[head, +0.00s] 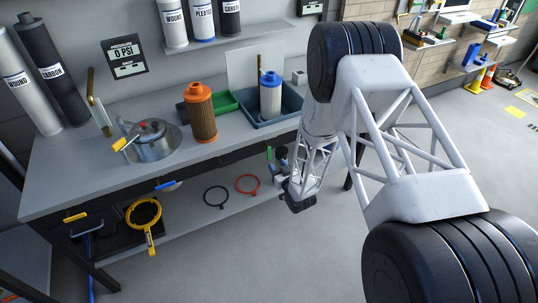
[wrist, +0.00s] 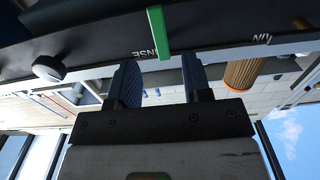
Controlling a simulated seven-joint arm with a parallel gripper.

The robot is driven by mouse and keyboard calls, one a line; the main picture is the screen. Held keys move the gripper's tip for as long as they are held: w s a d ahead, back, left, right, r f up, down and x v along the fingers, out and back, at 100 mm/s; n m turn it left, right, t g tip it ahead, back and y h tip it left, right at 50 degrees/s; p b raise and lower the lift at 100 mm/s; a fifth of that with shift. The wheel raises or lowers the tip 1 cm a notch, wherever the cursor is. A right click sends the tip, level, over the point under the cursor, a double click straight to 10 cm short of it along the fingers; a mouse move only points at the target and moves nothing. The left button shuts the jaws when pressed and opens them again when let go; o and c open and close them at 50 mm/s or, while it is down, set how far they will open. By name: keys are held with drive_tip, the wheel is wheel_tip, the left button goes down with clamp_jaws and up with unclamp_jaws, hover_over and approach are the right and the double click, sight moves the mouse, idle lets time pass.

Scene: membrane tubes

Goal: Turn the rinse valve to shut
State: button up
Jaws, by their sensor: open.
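The rinse valve's green lever (wrist: 158,32) stands crosswise to the dark front rail of the bench in the wrist view. Part of a label ending in "NSE" shows upside down beside it. In the head view the green lever (head: 270,153) hangs down at the bench front, just left of my arm. My gripper (wrist: 160,72) is open and empty, its two dark fingers on either side of the lever's line. The lever's near end lies about level with the fingertips; I cannot tell whether it is between them. In the head view my gripper (head: 277,168) is small and partly hidden.
A blue lever (head: 165,185) and a yellow lever (head: 75,217) sit along the bench front to the left. A steel pot (head: 152,145), an orange filter (head: 202,115) and a blue tray (head: 290,107) stand on the bench. Rings (head: 247,184) lie on the lower shelf.

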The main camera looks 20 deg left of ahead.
sight(269, 154)
idle(0.3)
drive_tip(key=shift+x, duration=3.9)
drive_tip(key=shift+c, duration=0.3)
clamp_jaws()
